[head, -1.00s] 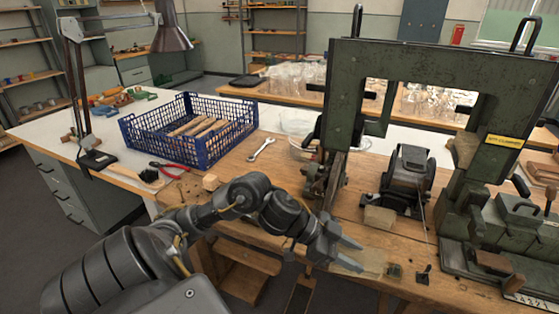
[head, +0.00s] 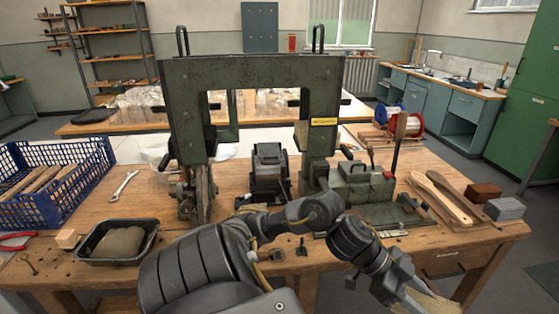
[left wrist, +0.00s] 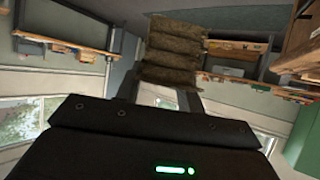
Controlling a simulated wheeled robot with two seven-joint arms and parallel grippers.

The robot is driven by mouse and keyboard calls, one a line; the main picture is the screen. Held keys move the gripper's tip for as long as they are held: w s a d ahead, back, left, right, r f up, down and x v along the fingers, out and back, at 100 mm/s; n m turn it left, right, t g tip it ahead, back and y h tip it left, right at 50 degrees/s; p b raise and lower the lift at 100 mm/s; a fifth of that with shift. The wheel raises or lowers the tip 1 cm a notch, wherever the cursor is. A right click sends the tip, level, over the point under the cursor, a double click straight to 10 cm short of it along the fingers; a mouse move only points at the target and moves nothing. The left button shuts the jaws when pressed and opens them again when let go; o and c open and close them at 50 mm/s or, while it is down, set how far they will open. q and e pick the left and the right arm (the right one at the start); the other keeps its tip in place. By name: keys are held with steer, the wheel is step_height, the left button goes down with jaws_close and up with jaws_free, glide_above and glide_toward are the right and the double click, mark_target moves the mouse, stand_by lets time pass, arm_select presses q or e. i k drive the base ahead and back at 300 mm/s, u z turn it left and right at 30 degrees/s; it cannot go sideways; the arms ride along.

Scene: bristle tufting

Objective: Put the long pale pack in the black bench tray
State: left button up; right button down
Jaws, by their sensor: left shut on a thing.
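My left gripper (head: 408,298) is low at the right in the head view, past the bench's front edge. It is shut on a long pale, straw-coloured pack (head: 432,303), partly cut off by the frame's bottom. In the left wrist view the pack (left wrist: 170,52) looks brownish and banded, and sticks out beyond the gripper body. The black bench tray (head: 84,262) sits at the bench's front left, far from this gripper. A rounded beige-grey pack (head: 118,243) lies in the tray. My right gripper is not in view.
The green press frame (head: 250,70) stands mid-bench, with a dark machine (head: 270,172) under it. A blue crate (head: 85,185) and a wrench (head: 124,185) are at left. My arm crosses the bench front.

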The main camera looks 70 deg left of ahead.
mark_target(125, 249)
steer(key=k, duration=1.6)
steer(key=u, duration=1.3)
steer(key=i, duration=0.5)
steer(key=z, duration=0.05)
